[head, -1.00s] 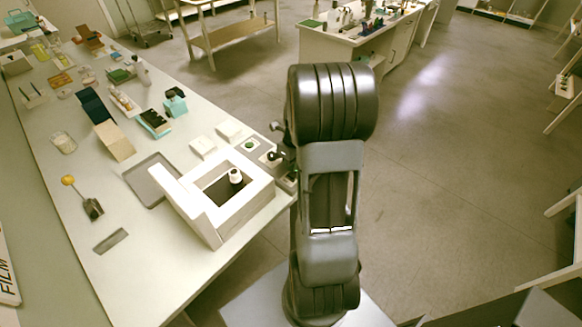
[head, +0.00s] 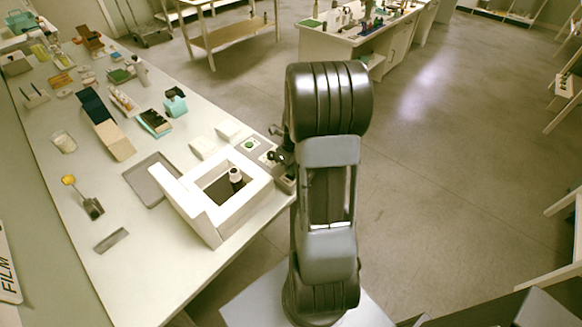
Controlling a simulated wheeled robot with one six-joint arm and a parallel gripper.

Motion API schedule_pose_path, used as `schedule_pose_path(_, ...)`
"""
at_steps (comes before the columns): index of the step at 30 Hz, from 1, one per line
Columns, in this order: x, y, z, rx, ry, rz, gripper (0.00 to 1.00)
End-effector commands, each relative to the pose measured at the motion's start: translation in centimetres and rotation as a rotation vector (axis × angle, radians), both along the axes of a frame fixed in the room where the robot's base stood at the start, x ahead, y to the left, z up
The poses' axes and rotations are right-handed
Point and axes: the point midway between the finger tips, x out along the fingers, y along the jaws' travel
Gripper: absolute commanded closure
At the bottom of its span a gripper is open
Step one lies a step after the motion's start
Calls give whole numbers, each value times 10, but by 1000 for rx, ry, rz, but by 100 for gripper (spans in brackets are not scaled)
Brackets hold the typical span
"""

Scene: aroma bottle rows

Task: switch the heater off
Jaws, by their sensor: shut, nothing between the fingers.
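A small grey panel with a round green button (head: 250,145) lies at the right edge of the long white table. It looks like the heater's switch, but no label is readable. My gripper (head: 273,156) is dark and small in the head view, just right of the green button and low over the panel. It is shut and empty. My arm hides part of it, and I cannot tell whether it touches the panel. A white open-topped box (head: 208,222) stands in front of the panel, with a white-capped dark bottle (head: 236,178) inside.
Two white blocks (head: 203,148) sit left of the panel. A grey tray (head: 146,186) lies beside the white box. Bottles, a teal device (head: 175,103) and other items fill the table's far part. Open floor (head: 450,180) lies to the right.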

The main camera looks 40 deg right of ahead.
Motion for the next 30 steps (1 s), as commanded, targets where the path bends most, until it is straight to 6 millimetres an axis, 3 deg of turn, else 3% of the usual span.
schedule_pose_path(2,-4,2,-8,10,15,1,100)
schedule_pose_path(16,-3,-16,-6,6,14,-5,100)
schedule_pose_path(24,-2,-15,-5,7,15,0,100)
schedule_pose_path(30,-1,-15,12,5,12,3,100)
